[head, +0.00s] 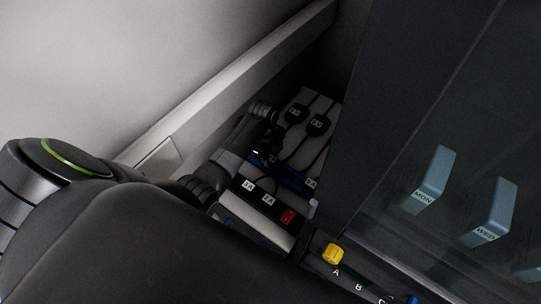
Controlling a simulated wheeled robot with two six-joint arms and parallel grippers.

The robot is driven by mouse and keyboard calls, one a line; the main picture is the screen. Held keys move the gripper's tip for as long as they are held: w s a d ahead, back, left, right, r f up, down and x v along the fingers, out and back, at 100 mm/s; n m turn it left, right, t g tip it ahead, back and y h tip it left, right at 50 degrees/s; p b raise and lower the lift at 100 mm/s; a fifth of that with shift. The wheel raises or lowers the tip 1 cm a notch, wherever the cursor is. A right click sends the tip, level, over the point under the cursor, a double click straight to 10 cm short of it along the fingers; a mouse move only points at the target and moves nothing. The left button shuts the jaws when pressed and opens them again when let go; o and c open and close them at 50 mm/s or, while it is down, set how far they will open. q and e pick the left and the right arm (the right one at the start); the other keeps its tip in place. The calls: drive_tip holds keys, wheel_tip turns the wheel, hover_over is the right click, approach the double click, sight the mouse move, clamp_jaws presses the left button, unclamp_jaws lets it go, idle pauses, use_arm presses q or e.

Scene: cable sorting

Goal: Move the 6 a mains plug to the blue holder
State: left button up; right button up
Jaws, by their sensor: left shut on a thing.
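My left gripper (266,143) is in the head view, dark and small in the shadow beyond my left arm. It is shut on a dark thing that looks like the mains plug, largely hidden by the gripper and the dim light; I cannot read its label. A small blue piece (413,299) shows at the bottom edge near the letter C and may be the blue holder; most of it is cut off. The held thing is well apart from it. My right gripper is not in view.
A power strip (242,198) with labels and a red switch (288,216) lies in front of the left gripper. Two black labelled plugs (318,123) with cables lie behind it. A yellow holder (333,254) stands by letter A. Pale blue hooks (431,181) are at the right.

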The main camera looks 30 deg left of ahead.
use_arm(q)
drive_tip(key=o, duration=1.6)
drive_tip(key=shift+c, duration=0.2)
wheel_tip(320, 180, up, 5)
drive_tip(key=p, duration=0.5)
drive_tip(key=shift+r+p, duration=0.8)
drive_tip(key=shift+r, duration=0.2)
drive_tip(key=shift+s, duration=0.1)
